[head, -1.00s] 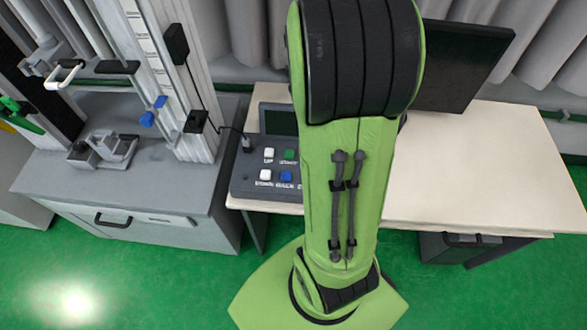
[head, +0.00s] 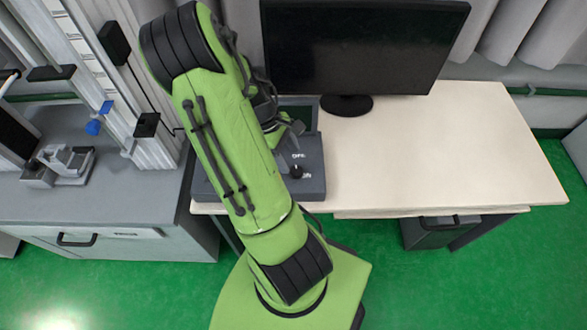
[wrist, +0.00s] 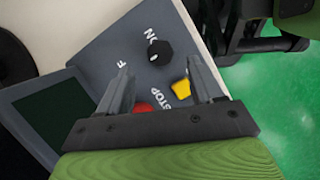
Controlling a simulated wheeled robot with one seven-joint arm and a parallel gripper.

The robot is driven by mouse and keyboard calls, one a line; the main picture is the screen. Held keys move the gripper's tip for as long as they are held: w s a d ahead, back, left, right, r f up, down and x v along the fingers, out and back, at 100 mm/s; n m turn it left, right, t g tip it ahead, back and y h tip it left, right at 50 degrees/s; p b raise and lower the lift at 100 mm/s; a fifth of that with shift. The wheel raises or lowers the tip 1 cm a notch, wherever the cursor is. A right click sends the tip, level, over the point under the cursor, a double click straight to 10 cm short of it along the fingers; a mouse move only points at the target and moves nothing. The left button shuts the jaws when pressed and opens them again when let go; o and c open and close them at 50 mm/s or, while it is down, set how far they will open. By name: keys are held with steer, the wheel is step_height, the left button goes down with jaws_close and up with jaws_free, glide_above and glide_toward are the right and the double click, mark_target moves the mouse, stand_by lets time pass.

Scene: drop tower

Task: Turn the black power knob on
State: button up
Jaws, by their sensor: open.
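The black power knob (head: 297,172) sits on the right part of the grey control panel (head: 314,152), between the OFF and ON labels. It also shows in the wrist view as a black knob (wrist: 160,51) with a pale mark, just beyond the fingertips. My gripper (wrist: 158,68) is open and empty, its fingers apart and pointing towards the knob. I cannot tell its exact height over the panel. In the head view my arm hides the panel's middle, and the gripper is partly hidden behind and above the knob.
A red button (wrist: 143,108) and a yellow part (wrist: 181,88) by the STOP label lie close to the knob. A dark panel screen (wrist: 52,115) is at left. A monitor (head: 360,50) stands behind on the pale table (head: 450,150). The tower (head: 100,70) is left.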

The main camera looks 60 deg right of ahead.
mark_target(296, 170)
steer(key=b+x, duration=0.1)
steer(key=x, duration=0.4)
steer(key=shift+f, duration=0.25)
steer(key=shift+c, duration=0.2)
steer(key=c, duration=1)
